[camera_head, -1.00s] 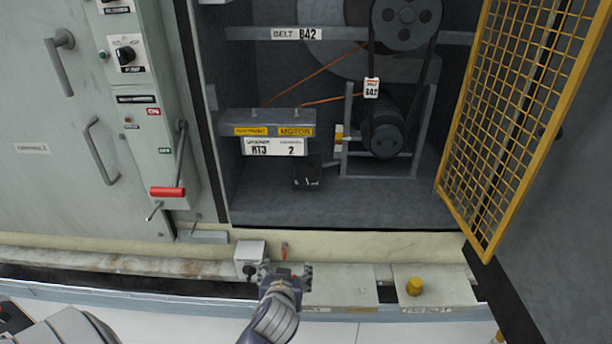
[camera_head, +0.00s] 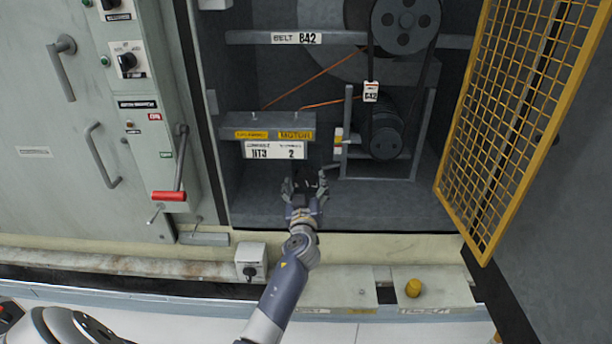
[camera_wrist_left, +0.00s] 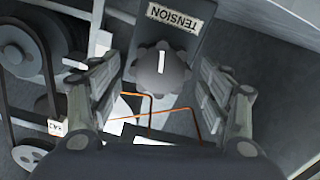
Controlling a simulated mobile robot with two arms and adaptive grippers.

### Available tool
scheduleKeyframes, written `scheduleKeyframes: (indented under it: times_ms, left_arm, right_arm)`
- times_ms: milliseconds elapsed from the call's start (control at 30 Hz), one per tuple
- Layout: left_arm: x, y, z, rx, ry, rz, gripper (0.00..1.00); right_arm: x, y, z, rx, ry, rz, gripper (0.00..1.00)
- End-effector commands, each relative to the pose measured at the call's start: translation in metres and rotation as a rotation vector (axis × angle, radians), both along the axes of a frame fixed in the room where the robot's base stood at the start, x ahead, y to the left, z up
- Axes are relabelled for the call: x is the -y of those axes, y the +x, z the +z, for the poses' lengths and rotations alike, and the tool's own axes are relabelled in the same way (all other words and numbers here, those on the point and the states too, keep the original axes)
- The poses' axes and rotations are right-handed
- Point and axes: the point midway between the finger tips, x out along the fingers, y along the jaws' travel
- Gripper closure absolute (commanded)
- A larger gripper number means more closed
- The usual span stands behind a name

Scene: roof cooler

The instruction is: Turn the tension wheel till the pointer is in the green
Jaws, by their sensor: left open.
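The tension wheel (camera_wrist_left: 160,70) is a dark grey lobed knob with a white mark, below a plate reading TENSION (camera_wrist_left: 174,14) in the left wrist view. My left gripper (camera_wrist_left: 163,88) is open, with one finger on each side of the wheel and gaps between. In the head view my left gripper (camera_head: 305,184) is inside the cabinet, in front of the wheel, and hides most of it. A small gauge with a yellow and red strip (camera_head: 338,138) stands beside the motor frame; its pointer is too small to read. My right gripper is not in view.
The belt (camera_head: 371,60), pulleys (camera_head: 405,24) and motor (camera_head: 385,133) are to the right of my gripper. A yellow mesh door (camera_head: 515,120) stands open at the right. A red-handled lever (camera_head: 168,196) is on the left panel. The cabinet floor (camera_head: 385,205) is clear on the right.

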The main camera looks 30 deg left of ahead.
Motion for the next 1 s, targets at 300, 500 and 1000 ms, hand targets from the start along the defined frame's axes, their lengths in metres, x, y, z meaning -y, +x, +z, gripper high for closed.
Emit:
scheduleKeyframes:
  times_ms: [300,500,1000]
  left_arm:
    - [-0.018,0.028,0.000,-0.001,-0.001,0.001,0.30]
    - [-0.020,0.031,0.000,-0.001,-0.001,0.001,0.30]
    - [-0.020,0.031,-0.001,-0.001,-0.001,0.001,0.74]
  right_arm:
    - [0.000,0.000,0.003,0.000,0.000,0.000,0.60]
    - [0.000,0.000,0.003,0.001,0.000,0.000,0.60]
    - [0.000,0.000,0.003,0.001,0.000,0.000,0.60]
